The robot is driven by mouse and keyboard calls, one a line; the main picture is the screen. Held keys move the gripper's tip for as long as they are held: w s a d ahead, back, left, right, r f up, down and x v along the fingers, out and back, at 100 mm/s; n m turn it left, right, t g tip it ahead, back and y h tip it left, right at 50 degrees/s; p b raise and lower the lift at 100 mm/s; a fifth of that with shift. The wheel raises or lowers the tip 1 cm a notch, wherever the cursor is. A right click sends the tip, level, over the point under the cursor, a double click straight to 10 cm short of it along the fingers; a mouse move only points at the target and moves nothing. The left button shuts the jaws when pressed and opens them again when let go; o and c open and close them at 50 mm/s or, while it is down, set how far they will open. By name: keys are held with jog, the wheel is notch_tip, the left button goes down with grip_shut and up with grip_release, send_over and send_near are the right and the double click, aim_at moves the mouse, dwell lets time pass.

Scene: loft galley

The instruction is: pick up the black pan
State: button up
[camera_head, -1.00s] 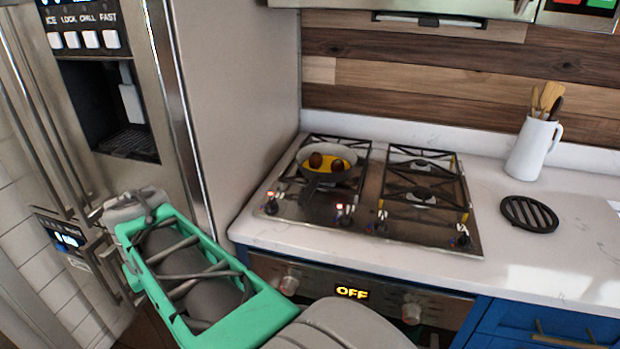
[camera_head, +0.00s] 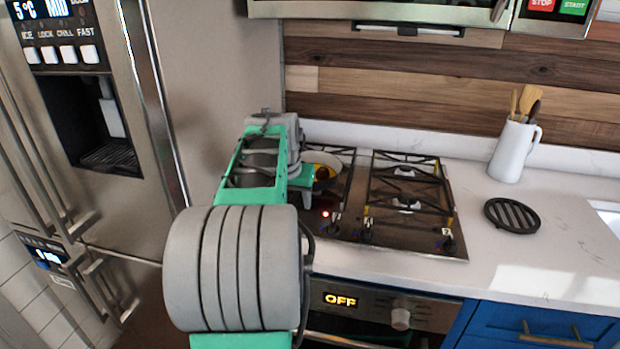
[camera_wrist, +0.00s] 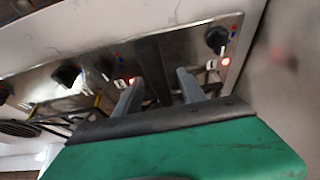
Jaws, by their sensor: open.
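The black pan (camera_head: 329,184) sits on the left burner of the cooktop in the head view, mostly hidden behind my arm. Yellow contents and a brown round item show inside it. In the wrist view its dark handle (camera_wrist: 152,62) runs between the two grey fingers of my gripper (camera_wrist: 158,78). The gripper is open, with a gap visible on each side of the handle. Whether the handle lies at fingertip depth is hard to tell.
The steel cooktop (camera_head: 385,228) has knobs along its front edge. A fridge (camera_head: 215,100) stands close on the left. A white utensil jug (camera_head: 508,152) and a black round trivet (camera_head: 512,216) are on the right counter. The right burners are empty.

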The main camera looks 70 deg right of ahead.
grip_shut()
dwell(0.5)
dwell(0.8)
jog(key=shift+r, duration=0.2)
